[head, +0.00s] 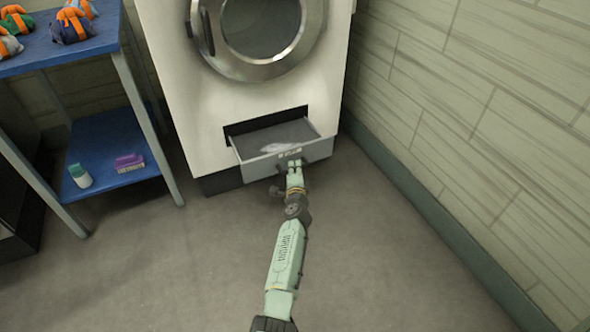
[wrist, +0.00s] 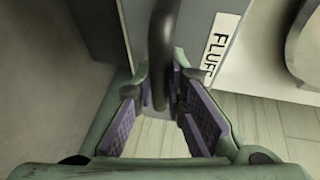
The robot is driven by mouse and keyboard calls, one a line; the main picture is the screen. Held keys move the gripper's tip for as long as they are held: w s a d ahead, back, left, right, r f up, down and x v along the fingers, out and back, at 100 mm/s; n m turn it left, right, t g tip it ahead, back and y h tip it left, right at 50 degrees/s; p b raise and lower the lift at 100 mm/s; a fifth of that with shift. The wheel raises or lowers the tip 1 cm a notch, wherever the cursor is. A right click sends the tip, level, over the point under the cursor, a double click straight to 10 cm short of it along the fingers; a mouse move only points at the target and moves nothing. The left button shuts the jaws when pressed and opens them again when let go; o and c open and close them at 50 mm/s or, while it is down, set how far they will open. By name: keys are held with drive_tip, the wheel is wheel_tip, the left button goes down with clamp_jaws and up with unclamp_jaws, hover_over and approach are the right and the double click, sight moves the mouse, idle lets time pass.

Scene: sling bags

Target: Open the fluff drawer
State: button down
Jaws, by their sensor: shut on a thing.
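The fluff drawer (head: 258,166) is pulled part way out of the lower front of the white machine (head: 230,100). A pale wad of fluff (head: 284,144) lies inside it. The drawer's grey front also shows in the wrist view (wrist: 190,32), with a white label reading FLUFF (wrist: 219,45). My gripper (head: 294,165) is at the middle of the drawer front. In the wrist view my gripper (wrist: 162,92) is shut on the dark bar handle (wrist: 163,45), which runs between its purple-padded fingers. The handle is largely hidden in the head view.
A blue shelf table (head: 60,50) stands at left with several small orange-strapped bags (head: 72,25) on top. A bottle (head: 80,176) and a purple item (head: 130,161) are on its lower shelf. A wall (head: 480,110) rises at right. Floor before the drawer is clear.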

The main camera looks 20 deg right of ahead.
drive_tip(key=shift+d, duration=0.1)
drive_tip(key=c, duration=1.9)
unclamp_jaws()
drive_tip(key=shift+r, duration=0.1)
